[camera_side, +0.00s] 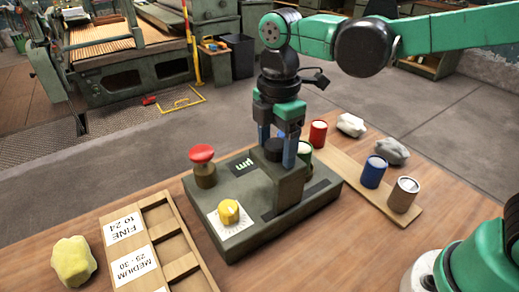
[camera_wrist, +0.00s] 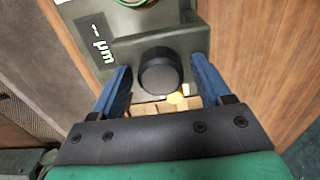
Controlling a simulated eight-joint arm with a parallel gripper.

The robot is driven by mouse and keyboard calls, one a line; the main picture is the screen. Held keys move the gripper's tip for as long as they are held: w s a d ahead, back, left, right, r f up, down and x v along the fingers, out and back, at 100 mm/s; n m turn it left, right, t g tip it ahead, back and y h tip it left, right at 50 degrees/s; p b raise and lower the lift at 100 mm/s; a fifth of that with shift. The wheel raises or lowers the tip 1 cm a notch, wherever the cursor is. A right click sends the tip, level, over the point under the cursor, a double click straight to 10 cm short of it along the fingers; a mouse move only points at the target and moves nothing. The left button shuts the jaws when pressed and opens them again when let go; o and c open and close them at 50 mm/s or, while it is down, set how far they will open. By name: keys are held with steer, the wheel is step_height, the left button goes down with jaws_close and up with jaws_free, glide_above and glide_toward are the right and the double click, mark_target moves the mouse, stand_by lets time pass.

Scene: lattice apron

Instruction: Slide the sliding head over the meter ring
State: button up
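The sliding head (camera_side: 288,189) is a dark grey-green block with a round black knob (camera_side: 273,150) on top. It stands on the meter's grey-green base (camera_side: 233,235). My gripper (camera_side: 277,153) points down over it, its blue fingers one on each side of the knob. In the wrist view, the knob (camera_wrist: 160,72) sits between the spread fingers, with a narrow gap on both sides. I cannot tell whether the fingertips touch the block below. A green ring-shaped rim (camera_wrist: 133,2) is cut off at the top of the wrist view; I cannot tell if it is the meter ring.
A wooden sorting tray (camera_side: 180,245) stands to the left. A blue can (camera_side: 374,172), a grey-brown can (camera_side: 403,194) and a red can (camera_side: 318,133) stand right and behind. Bare table lies in front.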

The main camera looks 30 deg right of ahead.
mark_target(307, 148)
steer(key=shift+d+f, duration=0.2)
steer(key=shift+f, duration=0.35)
steer(key=shift+d, duration=3.45)
steer(key=shift+c, duration=0.2)
steer(key=o, duration=0.4)
steer(key=shift+o, duration=0.2)
steer(key=shift+r, duration=3.05)
steer(key=shift+f, duration=2.65)
